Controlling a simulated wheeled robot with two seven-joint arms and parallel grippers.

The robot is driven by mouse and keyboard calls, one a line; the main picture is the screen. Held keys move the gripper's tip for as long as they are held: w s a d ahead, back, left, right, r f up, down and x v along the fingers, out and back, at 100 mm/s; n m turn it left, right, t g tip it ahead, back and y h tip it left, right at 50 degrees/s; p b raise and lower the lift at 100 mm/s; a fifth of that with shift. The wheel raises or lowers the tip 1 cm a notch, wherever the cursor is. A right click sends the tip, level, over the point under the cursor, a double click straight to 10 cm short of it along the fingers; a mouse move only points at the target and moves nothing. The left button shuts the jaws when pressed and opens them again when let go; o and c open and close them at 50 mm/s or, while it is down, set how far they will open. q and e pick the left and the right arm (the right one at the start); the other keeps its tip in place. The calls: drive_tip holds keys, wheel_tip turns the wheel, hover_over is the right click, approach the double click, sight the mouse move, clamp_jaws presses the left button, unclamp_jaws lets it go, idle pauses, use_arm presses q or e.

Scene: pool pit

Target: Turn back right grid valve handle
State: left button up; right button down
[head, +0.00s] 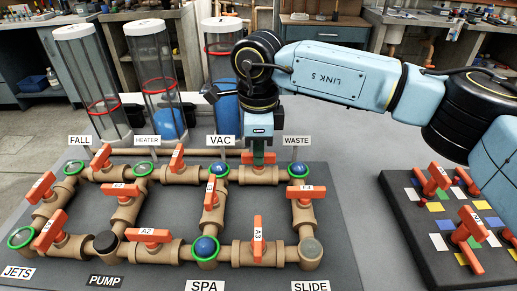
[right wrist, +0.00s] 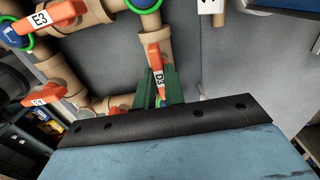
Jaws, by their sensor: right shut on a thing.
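The back right grid valve handle (head: 247,158) is an orange lever on the tan pipe (head: 241,176) between the VAC and WASTE corners. It lies roughly along its pipe. My right gripper (head: 264,155) comes down on it from above, its green fingers shut on the handle and hiding its middle. In the right wrist view, the orange handle (right wrist: 154,58), with a label that seems to read D3, runs between the green fingers (right wrist: 158,92). My left gripper is in neither view.
Other orange handles stand close by, including one on the right-hand pipe (head: 305,192) and A3 (head: 257,238) in front. Clear tubes (head: 152,85) rise behind the grid. A black board (head: 448,225) with orange handles lies at right; grey tabletop (head: 350,170) is free between.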

drive_tip(key=c, duration=1.5)
unclamp_jaws()
drive_tip(key=shift+r, duration=0.1)
